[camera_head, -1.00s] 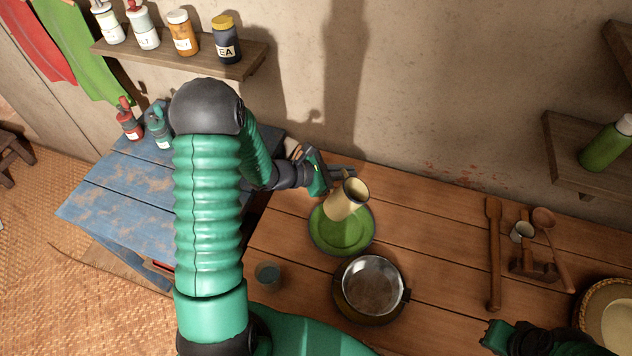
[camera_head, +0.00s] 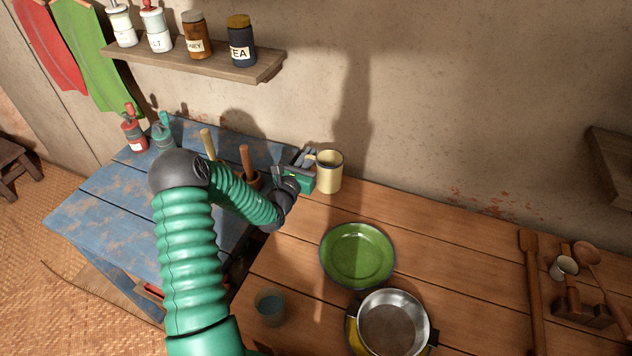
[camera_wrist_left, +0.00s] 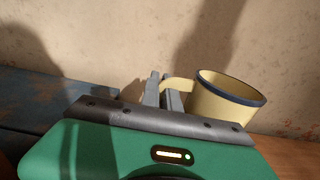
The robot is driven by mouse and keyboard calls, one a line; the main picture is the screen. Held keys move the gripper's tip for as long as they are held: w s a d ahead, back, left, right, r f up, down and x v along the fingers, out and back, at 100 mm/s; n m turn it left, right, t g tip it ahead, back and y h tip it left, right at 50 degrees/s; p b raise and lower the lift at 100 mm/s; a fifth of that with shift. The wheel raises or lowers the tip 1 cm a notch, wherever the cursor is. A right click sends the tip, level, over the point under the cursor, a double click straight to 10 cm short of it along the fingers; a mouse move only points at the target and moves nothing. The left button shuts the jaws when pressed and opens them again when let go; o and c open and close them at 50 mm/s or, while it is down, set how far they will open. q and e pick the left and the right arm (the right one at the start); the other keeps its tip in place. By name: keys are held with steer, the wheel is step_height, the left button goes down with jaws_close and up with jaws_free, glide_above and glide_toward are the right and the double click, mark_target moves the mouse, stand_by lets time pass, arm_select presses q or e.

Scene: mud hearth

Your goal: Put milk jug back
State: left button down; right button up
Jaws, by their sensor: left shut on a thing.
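The milk jug (camera_head: 329,173) is a cream enamel jug with a dark rim. It is upright at the back left of the wooden table, close to the wall. My left gripper (camera_head: 309,158) is just left of it, shut on its handle. In the left wrist view the jug (camera_wrist_left: 222,101) shows to the right of the fingers (camera_wrist_left: 164,92), which close on its handle and lean it slightly in the picture. Whether its base touches the table is hard to tell. My right gripper is out of view.
A green plate (camera_head: 358,254) lies in front of the jug. A metal pan (camera_head: 394,326) and a glass (camera_head: 270,307) stand nearer. Wooden utensils (camera_head: 533,290) lie at the right. A blue table (camera_head: 110,215) adjoins at the left. The table right of the plate is clear.

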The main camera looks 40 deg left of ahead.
arm_select(q)
steer(key=f, duration=0.2)
steer(key=d+f+b, duration=0.1)
steer(key=f, duration=0.1)
steer(key=shift+f, duration=0.4)
steer(key=shift+a+f, duration=0.2)
steer(key=shift+a, duration=0.1)
steer(key=c, duration=1.8)
jaws_free()
steer(key=shift+o, duration=1)
steer(key=shift+d, duration=0.15)
steer(key=p+v, duration=0.1)
steer(key=v, duration=1.1)
steer(key=shift+r, duration=0.1)
